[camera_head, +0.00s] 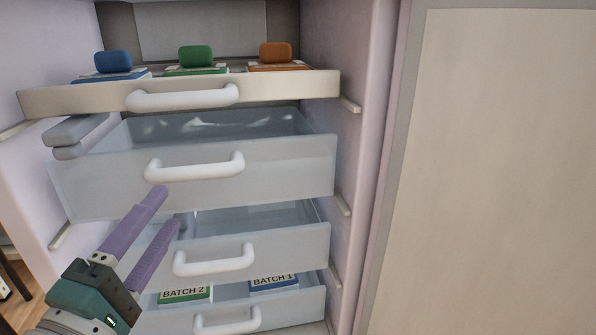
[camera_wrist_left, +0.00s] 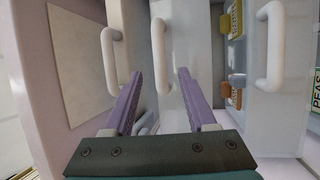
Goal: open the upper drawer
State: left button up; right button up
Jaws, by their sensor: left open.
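The cabinet has a stack of pale drawers. The upper drawer (camera_head: 270,165) is translucent, below a cream tray, with a white handle (camera_head: 195,168) on its front. Its inside shows above the front edge, so it stands at least partly out. My left gripper (camera_head: 165,208) has two purple fingers, open, just below the left end of that handle, in front of the drawers. In the left wrist view the open fingers (camera_wrist_left: 160,75) have a white handle (camera_wrist_left: 160,55) showing between them; I cannot tell contact or which drawer it belongs to. My right gripper is not visible.
The cream tray (camera_head: 300,85) above carries blue, green and orange blocks. A middle drawer (camera_head: 290,245) and a lowest drawer (camera_head: 300,310) with BATCH labels lie below. The cabinet's side wall (camera_head: 365,150) stands close on the right.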

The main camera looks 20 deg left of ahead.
aim_at(190, 178)
pick_arm(q)
jog(key=b+x, duration=0.1)
jog(key=x, duration=0.8)
jog(key=shift+w+d+b, duration=0.1)
jog(key=shift+b, duration=0.25)
grip_shut()
dwell(0.9)
